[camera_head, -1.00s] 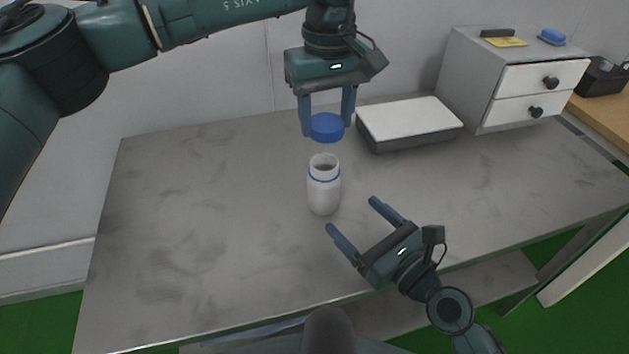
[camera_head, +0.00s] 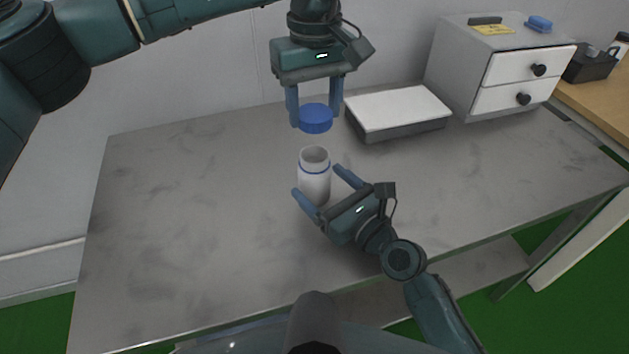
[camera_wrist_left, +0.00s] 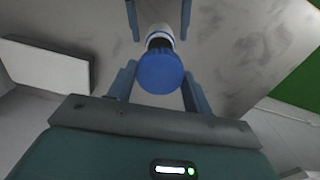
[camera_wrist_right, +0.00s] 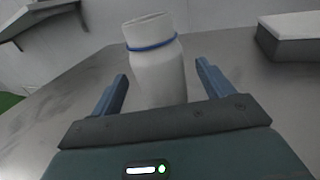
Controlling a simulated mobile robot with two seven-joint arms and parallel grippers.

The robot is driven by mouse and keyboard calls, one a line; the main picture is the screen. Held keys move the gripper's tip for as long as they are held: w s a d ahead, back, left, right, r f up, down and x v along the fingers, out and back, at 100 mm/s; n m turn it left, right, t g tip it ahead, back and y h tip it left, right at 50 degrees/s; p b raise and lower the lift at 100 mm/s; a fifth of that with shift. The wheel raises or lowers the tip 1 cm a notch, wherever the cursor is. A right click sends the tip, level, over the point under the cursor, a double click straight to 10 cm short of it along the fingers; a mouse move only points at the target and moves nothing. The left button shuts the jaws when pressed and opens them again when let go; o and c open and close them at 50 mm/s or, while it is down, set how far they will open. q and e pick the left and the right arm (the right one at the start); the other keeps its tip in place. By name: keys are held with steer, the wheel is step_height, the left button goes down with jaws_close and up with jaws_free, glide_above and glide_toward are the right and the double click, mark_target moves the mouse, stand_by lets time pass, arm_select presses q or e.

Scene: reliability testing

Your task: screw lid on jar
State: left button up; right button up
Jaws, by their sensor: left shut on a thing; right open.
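A white jar (camera_head: 314,180) with a blue ring near its open mouth stands upright on the grey table. My left gripper (camera_head: 315,122) is shut on the blue lid (camera_head: 316,118) and holds it above the jar, apart from it. In the left wrist view the lid (camera_wrist_left: 160,71) hangs between the fingers and hides part of the jar (camera_wrist_left: 160,38). My right gripper (camera_head: 322,182) is open, with its fingers on either side of the jar's near part. In the right wrist view the jar (camera_wrist_right: 157,70) stands between and just beyond the fingers, with gaps on both sides.
A flat white-topped box (camera_head: 398,112) lies behind the jar to the right. A white two-drawer cabinet (camera_head: 500,70) stands at the back right, with a yellow pad (camera_head: 494,29) and a blue item (camera_head: 539,24) on top. The table's left side (camera_head: 190,220) is clear.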

mark_target(315, 132)
steer(key=shift+x, duration=2.4)
steer(key=shift+c, duration=0.3)
steer(key=c, duration=1.4)
arm_select(q)
steer(key=shift+f, duration=2.5)
steer(key=shift+f, duration=0.1)
steer(key=shift+f, duration=0.8)
steer(key=shift+f, duration=0.55)
